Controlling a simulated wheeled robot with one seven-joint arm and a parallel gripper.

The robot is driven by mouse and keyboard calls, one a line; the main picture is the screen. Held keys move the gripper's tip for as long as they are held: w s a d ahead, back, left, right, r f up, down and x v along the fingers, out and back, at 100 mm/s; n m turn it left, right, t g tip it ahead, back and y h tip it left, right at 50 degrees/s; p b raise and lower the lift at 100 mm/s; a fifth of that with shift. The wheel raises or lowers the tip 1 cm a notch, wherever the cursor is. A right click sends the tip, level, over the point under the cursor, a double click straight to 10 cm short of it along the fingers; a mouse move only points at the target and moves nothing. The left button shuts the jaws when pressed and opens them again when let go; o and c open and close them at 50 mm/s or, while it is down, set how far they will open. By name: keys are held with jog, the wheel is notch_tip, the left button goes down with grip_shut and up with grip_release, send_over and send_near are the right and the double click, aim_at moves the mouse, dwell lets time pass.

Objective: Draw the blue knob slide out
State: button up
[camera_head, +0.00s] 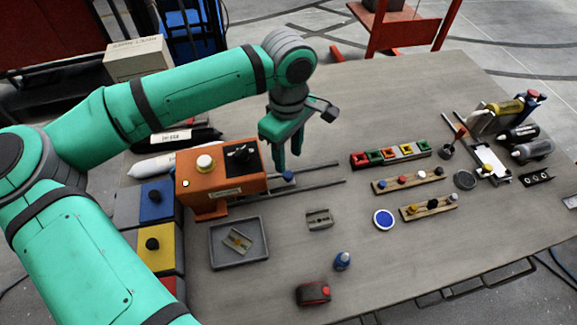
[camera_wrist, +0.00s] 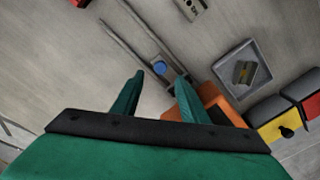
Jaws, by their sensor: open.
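The slide's blue knob (camera_head: 288,176) sits between two parallel rails (camera_head: 318,183) at the right side of an orange box (camera_head: 222,182). In the wrist view the blue knob (camera_wrist: 159,68) shows beyond my fingertips, between the rails, near the orange box (camera_wrist: 215,100). My gripper (camera_head: 288,160) points down above the knob in the head view. Its two fingers stand apart with nothing between them, and they also show in the wrist view (camera_wrist: 159,82). I see no contact with the knob. The inner part of the slide is hidden by the box.
A grey tray (camera_head: 239,243) holding a small block stands in front of the orange box. Blue and yellow drawers (camera_head: 160,247) stand at the left. A grey block (camera_head: 319,219) lies in front of the rails. Wooden strips with coloured knobs (camera_head: 408,180) lie right of the rails' ends.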

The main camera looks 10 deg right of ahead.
aim_at(288, 174)
notch_tip(288, 174, down, 7)
jog(key=shift+s+r, duration=0.1)
jog(key=shift+r, duration=0.05)
jog(key=shift+c, duration=0.6)
grip_shut()
